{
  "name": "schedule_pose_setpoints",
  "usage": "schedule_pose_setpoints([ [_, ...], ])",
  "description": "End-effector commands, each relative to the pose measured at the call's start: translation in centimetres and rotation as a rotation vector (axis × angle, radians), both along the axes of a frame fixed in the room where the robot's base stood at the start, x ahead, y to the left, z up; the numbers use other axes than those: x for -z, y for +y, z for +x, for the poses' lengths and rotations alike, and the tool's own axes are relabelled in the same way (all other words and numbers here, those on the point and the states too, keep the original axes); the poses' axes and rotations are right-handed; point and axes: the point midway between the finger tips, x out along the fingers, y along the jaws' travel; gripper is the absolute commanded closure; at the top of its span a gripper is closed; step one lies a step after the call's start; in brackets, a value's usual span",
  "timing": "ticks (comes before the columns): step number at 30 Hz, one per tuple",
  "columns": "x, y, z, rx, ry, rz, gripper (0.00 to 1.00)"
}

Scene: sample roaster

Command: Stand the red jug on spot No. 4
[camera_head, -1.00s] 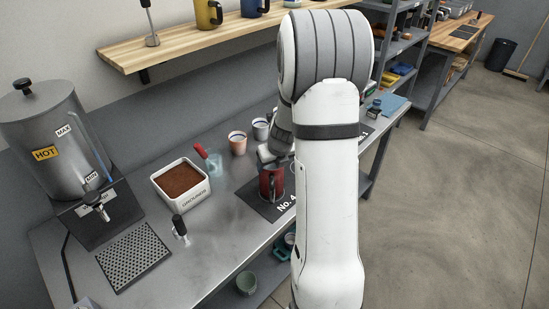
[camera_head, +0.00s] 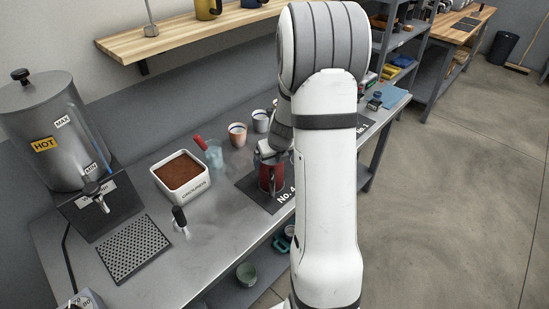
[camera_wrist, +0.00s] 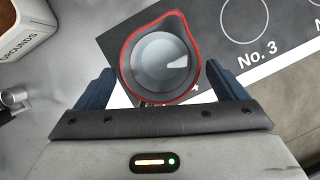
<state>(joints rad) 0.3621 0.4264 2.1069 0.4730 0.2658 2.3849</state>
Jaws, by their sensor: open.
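The red jug (camera_head: 268,181) stands upright on the dark mat (camera_head: 250,191) at the place marked No. 4, partly hidden by my arm in the head view. In the wrist view the jug (camera_wrist: 160,62) is seen from above, with its red rim, spout at the upper right and empty-looking grey inside. It covers most of the No. 4 marking. My gripper (camera_wrist: 163,88) is open, with one dark finger on each side of the jug's near part. I cannot tell whether the fingers touch it. In the head view my gripper (camera_head: 268,152) is just above and around the jug's top.
A white grounds box (camera_head: 181,198) with brown grounds, a red-handled clear vessel (camera_head: 214,155) and two cups (camera_head: 238,134) stand left of and behind the jug. A hot-water urn (camera_head: 45,135) is at far left. The No. 3 circle (camera_wrist: 245,18) is empty.

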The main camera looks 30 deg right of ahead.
Motion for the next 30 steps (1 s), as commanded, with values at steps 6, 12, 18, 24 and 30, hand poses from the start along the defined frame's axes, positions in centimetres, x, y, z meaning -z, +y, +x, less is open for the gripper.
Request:
schedule_pose_setpoints([
  [6,-2.2,0.0,-0.6,0.0,-0.004,-0.001,0.08],
  [12,-6.2,0.0,-2.3,0.001,-0.005,-0.002,0.08],
  [18,-9.4,0.1,-3.7,0.002,-0.003,-0.002,0.08],
  [24,-11.1,0.1,-4.5,-0.001,-0.001,-0.001,0.08],
  [30,-12.8,2.1,-5.7,-0.22,0.006,-0.08,0.08],
])
